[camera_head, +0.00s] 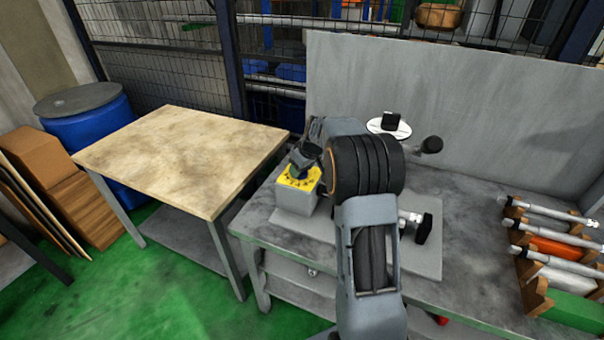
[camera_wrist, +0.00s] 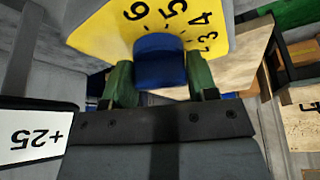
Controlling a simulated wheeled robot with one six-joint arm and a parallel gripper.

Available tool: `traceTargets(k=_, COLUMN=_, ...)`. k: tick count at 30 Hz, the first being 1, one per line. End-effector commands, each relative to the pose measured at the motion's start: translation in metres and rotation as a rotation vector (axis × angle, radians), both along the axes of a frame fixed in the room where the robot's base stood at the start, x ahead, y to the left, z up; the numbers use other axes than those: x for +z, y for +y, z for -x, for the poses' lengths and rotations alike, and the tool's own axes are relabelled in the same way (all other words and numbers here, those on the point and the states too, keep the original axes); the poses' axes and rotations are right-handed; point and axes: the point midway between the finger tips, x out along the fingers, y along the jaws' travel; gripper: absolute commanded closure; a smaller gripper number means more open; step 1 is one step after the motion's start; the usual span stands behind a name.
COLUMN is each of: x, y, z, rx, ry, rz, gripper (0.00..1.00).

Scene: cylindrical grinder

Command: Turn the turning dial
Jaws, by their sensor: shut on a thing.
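The turning dial (camera_wrist: 160,62) is a dark blue knob on a yellow plate (camera_wrist: 95,32) with black numbers. In the wrist view my gripper (camera_wrist: 161,80) has its green fingers on both sides of the knob, shut on it. In the head view the yellow plate (camera_head: 297,181) tops a small grey box (camera_head: 294,202) on the grey table. My gripper (camera_head: 302,171) comes down on the dial there, and the arm partly hides the knob.
A grey metal table (camera_head: 468,270) carries the grinder parts, with a white disc (camera_head: 388,128) behind my arm. A rack of rods (camera_head: 550,246) lies at the right. A wooden-topped table (camera_head: 180,155) at the left is bare. A blue barrel (camera_head: 90,130) stands beyond it.

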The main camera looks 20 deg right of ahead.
Motion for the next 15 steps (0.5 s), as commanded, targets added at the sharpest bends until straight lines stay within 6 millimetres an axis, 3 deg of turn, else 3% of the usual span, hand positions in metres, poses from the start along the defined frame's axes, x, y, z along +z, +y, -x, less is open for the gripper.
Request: traceTargets(k=15, x=0.0002, y=-0.001, z=-0.0002, rx=0.118, ry=0.0, rz=0.001, gripper=0.71)
